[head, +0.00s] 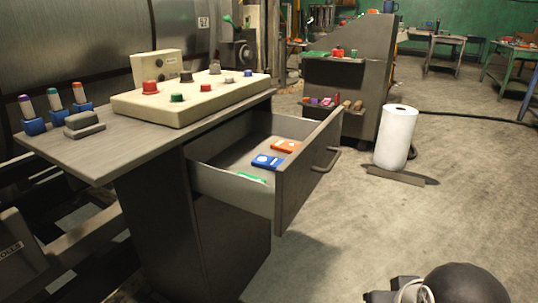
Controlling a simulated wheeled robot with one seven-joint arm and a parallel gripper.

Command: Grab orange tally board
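The orange tally board (286,146) lies flat in the open drawer (229,184), toward its far right part. A blue board (267,161) lies just in front of it, and a green board (251,177) lies nearest, partly hidden by the drawer's side wall. The boards look separate from each other. The drawer is pulled out to the right from under the desk top. No gripper fingers show in the head view. Rounded dark and grey parts at the bottom right seem to be my own arm.
The desk top (85,150) carries a button panel (205,98), a grey stapler-like object (84,125) and several pens in blue holders. The drawer front with its handle (326,160) juts into the room. A white roll (396,138) stands behind it.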

